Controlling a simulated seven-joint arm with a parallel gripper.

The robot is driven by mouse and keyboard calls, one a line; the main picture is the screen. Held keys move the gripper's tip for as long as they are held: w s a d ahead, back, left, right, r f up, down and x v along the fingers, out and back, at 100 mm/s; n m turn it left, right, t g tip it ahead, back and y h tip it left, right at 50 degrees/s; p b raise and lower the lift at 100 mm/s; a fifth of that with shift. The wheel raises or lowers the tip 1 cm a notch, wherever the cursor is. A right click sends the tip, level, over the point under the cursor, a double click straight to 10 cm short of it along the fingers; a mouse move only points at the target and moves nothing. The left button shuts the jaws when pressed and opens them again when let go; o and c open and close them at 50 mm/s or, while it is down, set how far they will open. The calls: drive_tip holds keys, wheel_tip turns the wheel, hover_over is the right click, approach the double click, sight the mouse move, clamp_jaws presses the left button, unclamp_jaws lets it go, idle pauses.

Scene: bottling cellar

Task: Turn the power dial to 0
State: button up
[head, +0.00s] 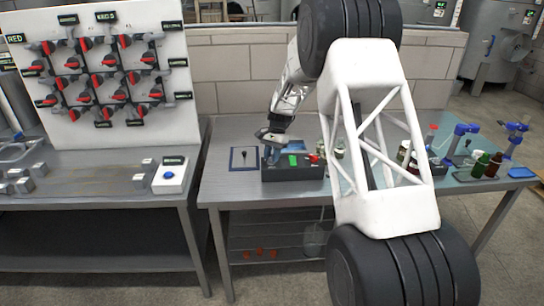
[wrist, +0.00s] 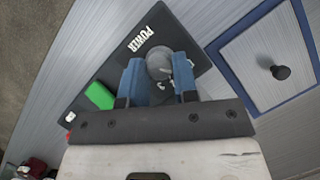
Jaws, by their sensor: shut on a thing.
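The dark power box (head: 292,173) stands on the middle table in the head view. In the wrist view its dark top (wrist: 185,38) carries the white word POWER and a round grey dial (wrist: 158,60). My gripper (wrist: 159,76) has its two blue fingers on either side of the dial and is shut on it. In the head view my gripper (head: 271,154) reaches down onto the left part of the box, and the dial is hidden there. A green part (head: 293,160) and a red part (head: 314,158) are on the box. The dial's pointer and scale cannot be read.
A blue-edged plate (head: 235,165) with a black knob (wrist: 280,72) lies just left of the box in the head view. Bottles (head: 487,164) and blue clamps (head: 462,136) stand at the right. A board of red-handled valves (head: 105,75) stands at the left.

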drive_tip(key=shift+n+g+h, duration=0.3)
drive_tip(key=shift+n, duration=0.9)
drive_tip(key=shift+a, duration=0.1)
drive_tip(key=o, duration=0.9)
drive_tip(key=shift+w+r, duration=0.1)
drive_tip(key=v, duration=0.7)
drive_tip(key=shift+r, duration=0.3)
drive_tip(key=shift+w, duration=0.1)
